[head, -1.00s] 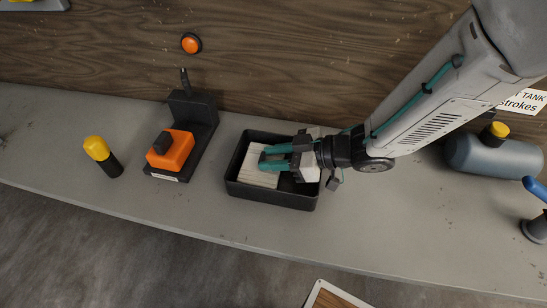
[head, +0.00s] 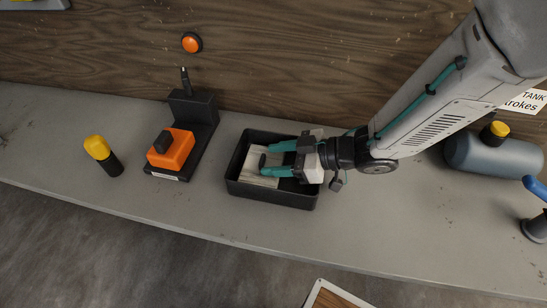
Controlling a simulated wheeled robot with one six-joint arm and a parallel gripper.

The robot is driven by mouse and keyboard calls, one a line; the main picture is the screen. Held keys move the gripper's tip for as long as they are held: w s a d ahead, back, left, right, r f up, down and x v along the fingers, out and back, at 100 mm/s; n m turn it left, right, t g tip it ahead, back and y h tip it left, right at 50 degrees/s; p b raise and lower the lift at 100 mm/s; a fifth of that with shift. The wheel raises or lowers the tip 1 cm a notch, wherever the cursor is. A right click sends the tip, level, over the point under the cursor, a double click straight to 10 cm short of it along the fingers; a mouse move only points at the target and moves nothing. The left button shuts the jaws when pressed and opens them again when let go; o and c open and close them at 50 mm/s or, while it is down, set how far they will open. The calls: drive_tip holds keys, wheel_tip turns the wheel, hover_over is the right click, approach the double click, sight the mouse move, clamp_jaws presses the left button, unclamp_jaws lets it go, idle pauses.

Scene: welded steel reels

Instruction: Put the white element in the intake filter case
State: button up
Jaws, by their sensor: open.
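The white element (head: 259,181) is a pale, flat, ribbed block lying in the left part of a black open tray (head: 270,199) on the bench. My gripper (head: 269,158) is open above it, reaching in from the right with its teal fingers apart and pointing left. A small dark piece shows between the fingertips; I cannot tell whether it is part of the element. The fingers hide part of the element. No thing is clearly recognisable as the intake filter case; an orange block with a black knob (head: 171,151) sits on a black stand left of the tray.
A round orange button (head: 192,43) is on the wooden back wall. A grey tank (head: 491,155) with a yellow cap and a blue-handled part (head: 536,188) are at the right. The front bench edge is clear.

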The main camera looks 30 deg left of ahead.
drive_tip(key=v, duration=1.1)
drive_tip(key=shift+d, duration=0.1)
